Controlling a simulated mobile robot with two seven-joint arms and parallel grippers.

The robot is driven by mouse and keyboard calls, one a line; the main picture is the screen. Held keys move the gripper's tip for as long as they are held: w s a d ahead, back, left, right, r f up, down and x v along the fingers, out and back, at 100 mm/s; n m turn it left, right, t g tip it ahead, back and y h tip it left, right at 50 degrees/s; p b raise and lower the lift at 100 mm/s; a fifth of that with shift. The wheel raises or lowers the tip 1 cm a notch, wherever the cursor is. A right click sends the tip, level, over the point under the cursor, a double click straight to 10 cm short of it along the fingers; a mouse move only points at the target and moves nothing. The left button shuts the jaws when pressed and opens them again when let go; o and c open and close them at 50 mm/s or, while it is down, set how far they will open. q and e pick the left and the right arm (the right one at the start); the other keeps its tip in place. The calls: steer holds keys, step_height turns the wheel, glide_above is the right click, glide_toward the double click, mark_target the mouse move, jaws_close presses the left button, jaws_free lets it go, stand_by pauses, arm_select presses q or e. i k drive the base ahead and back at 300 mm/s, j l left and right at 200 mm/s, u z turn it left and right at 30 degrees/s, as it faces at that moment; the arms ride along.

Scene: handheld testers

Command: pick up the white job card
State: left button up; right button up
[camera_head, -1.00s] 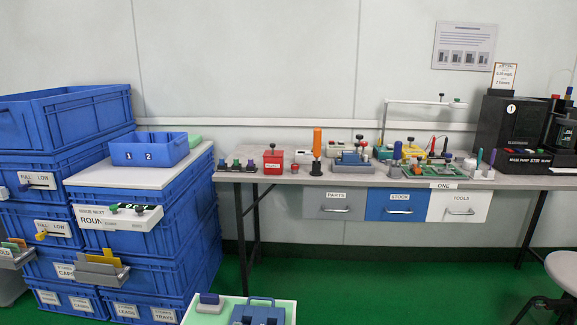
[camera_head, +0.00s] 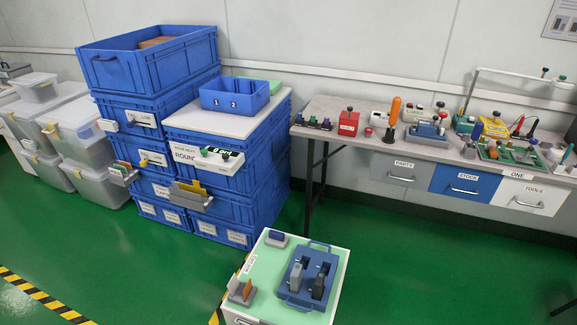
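I cannot clearly make out a white job card. A small grey card holder (camera_head: 242,293) stands at the front left of the low cart's top, with orange-brown cards upright in it; a paler piece beside them is too small to tell. Another grey rack (camera_head: 191,197) on the front of the blue crates holds yellow and grey cards. A third rack (camera_head: 122,173) to its left holds green and orange cards. Neither of my grippers is in view.
The low cart (camera_head: 263,262) with a pale green top carries a blue tray (camera_head: 300,299) with two handheld testers. Stacked blue crates (camera_head: 263,190) stand behind it. A workbench (camera_head: 345,112) is at the right, clear bins (camera_head: 75,125) at the left. Green floor (camera_head: 130,270) is open at front left.

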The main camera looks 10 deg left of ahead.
mark_target(233, 286)
steer(key=u, duration=0.95)
